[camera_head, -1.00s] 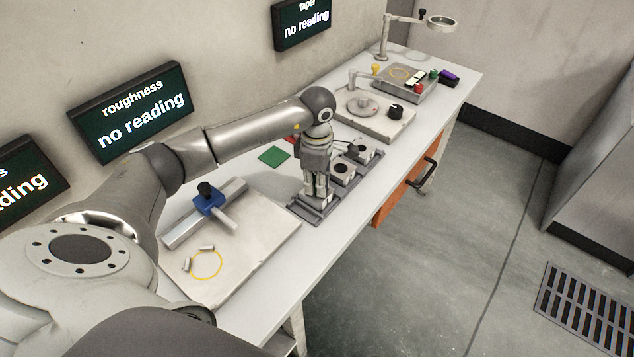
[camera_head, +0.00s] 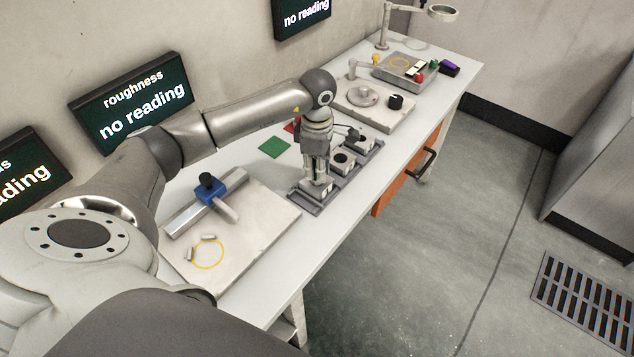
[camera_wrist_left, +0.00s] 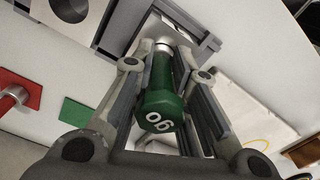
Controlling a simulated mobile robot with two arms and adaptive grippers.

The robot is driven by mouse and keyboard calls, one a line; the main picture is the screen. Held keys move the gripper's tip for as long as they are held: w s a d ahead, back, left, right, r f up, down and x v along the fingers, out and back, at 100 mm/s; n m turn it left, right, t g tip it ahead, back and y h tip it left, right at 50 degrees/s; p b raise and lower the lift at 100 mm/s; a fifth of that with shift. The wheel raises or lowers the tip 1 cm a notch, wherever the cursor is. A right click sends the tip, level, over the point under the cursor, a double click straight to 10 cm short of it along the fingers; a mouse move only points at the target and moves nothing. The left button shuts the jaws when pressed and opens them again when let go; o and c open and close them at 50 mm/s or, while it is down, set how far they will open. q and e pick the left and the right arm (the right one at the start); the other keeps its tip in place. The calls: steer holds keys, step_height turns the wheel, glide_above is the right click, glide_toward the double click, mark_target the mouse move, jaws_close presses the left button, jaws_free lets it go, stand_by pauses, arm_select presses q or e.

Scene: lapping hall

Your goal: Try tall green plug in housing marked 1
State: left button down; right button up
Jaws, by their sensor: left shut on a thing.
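In the head view the gripper stands upright over this housing (camera_head: 318,191), at the near end of a grey tray (camera_head: 301,200). Two more housings, the middle one (camera_head: 343,162) and the far one (camera_head: 363,140), show dark bores. No number on the housings is readable. My right gripper is out of view.
A green mat (camera_head: 273,147) and a red mat (camera_wrist_left: 38,88) lie beside the tray. A plate (camera_head: 246,249) with a blue clamp (camera_head: 215,194) is nearer. A disc stand (camera_head: 377,103) is farther along. Wall displays (camera_head: 137,101) read "no reading". An orange drawer (camera_head: 389,193) is below.

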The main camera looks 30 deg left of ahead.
arm_select(q)
steer(key=shift+r+p, duration=1.4)
steer(key=shift+r, duration=1.2)
